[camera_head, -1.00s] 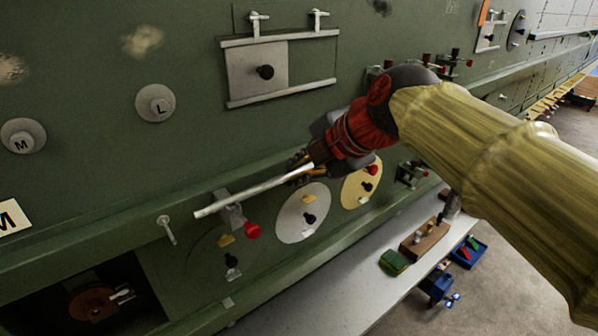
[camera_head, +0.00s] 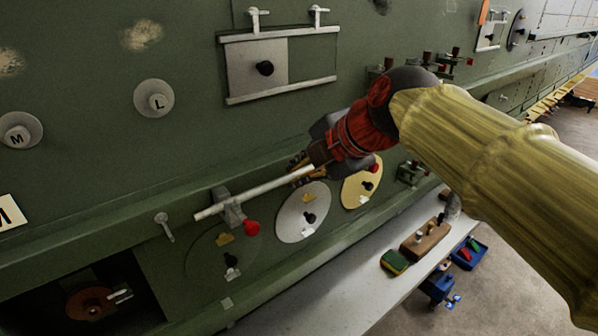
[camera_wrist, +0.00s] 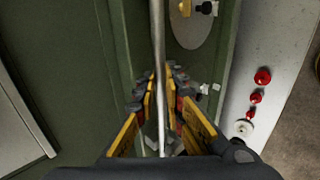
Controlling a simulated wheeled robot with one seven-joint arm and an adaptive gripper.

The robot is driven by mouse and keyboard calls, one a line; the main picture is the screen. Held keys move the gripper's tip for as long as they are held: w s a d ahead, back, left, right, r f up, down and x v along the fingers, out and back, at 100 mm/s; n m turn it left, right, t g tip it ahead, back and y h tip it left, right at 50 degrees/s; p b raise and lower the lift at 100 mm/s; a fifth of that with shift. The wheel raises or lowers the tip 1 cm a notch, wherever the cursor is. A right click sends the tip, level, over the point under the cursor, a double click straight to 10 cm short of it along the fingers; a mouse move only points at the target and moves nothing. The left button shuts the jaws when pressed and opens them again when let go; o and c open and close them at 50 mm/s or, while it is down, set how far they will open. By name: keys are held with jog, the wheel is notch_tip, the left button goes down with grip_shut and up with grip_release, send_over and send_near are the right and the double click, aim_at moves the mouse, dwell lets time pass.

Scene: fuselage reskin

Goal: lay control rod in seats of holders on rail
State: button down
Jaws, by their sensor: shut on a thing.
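The control rod (camera_head: 255,192) is a long pale metal bar, slanting across the front of the green rail (camera_head: 120,236). My gripper (camera_head: 302,167) is shut on its right part. In the wrist view the rod (camera_wrist: 157,35) runs between the yellow-sided fingers (camera_wrist: 160,85). A grey holder with a red knob (camera_head: 251,227) stands on the rail just behind or under the rod's left part; I cannot tell whether the rod touches its seat. Another grey holder (camera_head: 411,174) stands on the rail to the right of my gripper, clear of the visible rod.
A white disc (camera_head: 290,225) and a yellow disc (camera_head: 352,196) with black knobs sit below the rail. A small metal peg (camera_head: 163,222) sticks out left of the rod. A grey bench (camera_head: 330,300) below carries a wooden block (camera_head: 425,240) and a green-yellow sponge (camera_head: 394,262).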

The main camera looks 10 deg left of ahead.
jog(key=shift+f+b, duration=0.6)
dwell(0.4)
jog(key=c, duration=1.8)
grip_release()
